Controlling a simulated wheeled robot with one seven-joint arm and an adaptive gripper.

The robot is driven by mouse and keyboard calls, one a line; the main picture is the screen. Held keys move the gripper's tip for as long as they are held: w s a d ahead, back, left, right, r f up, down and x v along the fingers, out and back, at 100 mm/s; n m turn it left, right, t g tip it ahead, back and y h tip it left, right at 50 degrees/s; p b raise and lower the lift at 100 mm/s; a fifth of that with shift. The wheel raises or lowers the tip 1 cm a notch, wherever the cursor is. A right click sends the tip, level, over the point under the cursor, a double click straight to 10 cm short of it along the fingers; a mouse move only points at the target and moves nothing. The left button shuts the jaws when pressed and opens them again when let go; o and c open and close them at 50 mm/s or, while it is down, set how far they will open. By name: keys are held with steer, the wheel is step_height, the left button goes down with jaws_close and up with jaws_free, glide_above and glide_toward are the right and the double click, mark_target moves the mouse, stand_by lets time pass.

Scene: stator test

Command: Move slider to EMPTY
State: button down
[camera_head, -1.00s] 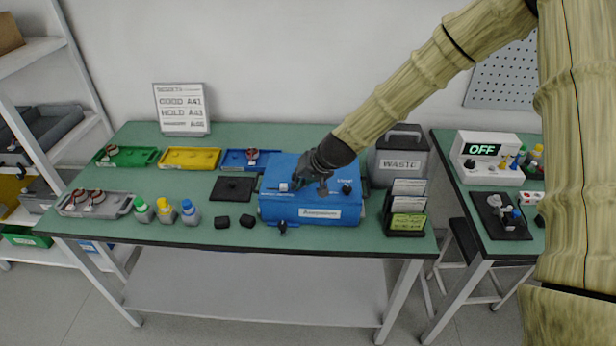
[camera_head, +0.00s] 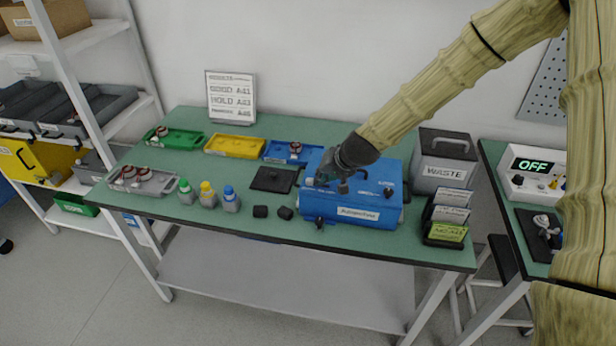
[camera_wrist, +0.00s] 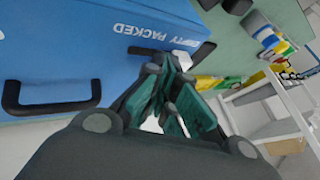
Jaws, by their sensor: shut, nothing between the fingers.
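A blue box (camera_head: 385,212) with a white front label stands at the right part of the green table. Its top shows in the wrist view (camera_wrist: 75,40), with the upside-down words "EMPTY PACKED". A small white piece, which looks like the slider (camera_head: 309,181), sits at the top's left side. In the wrist view, a pale piece (camera_wrist: 183,61) shows beside the fingertips, partly hidden. My gripper (camera_head: 328,176) is low over that side of the box. Its fingers (camera_wrist: 168,70) are shut and empty, close to the lettering; I cannot tell whether they touch the slider.
A waste bin (camera_head: 447,145) and a card holder (camera_head: 430,232) stand right of the box. Left are a black plate (camera_head: 272,179), several bottles, and green, yellow (camera_head: 234,146), blue and grey trays. Black handles (camera_wrist: 45,105) rise from the box.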

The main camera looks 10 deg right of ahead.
steer(key=shift+a, duration=0.1)
stand_by(0.3)
steer(key=shift+d, duration=0.3)
steer(key=s+d, duration=0.1)
steer(key=s+d+r, duration=0.1)
steer(key=d, duration=0.1)
steer(key=shift+s+d+r, duration=0.1)
steer(key=shift+s+d, duration=0.1)
steer(key=shift+d, duration=0.1)
steer(key=shift+s+r+b, duration=0.3)
steer(key=shift+r, duration=0.25)
steer(key=b+v, duration=0.1)
steer(key=v, duration=0.6)
steer(key=shift+s+d, duration=0.1)
